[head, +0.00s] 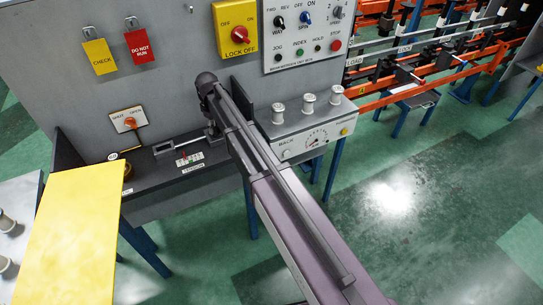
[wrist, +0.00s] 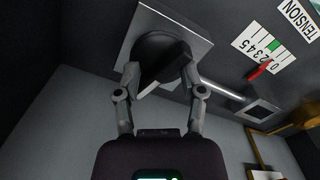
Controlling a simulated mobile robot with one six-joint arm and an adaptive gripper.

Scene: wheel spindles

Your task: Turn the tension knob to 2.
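The tension knob (wrist: 160,60) is dark, with a raised bar grip, on a pale square plate in the wrist view. My gripper (wrist: 160,72) has its two fingers spread on either side of the knob; whether they touch it is unclear. The tension scale (wrist: 264,46) is a white strip with digits, a green mark and a red pointer (wrist: 260,72). The pointer lies near the 0 end, off the green mark. The scale also shows in the head view (head: 190,159), above the TENSION label (head: 193,169). There, my arm hides the knob and gripper.
A grey panel carries a SHUT/OPEN switch (head: 127,120), a yellow lock-off box (head: 237,29) and a control box (head: 304,35). A box with several spindles (head: 310,130) stands right of my arm. A yellow board (head: 70,240) is at left. Green floor is open at right.

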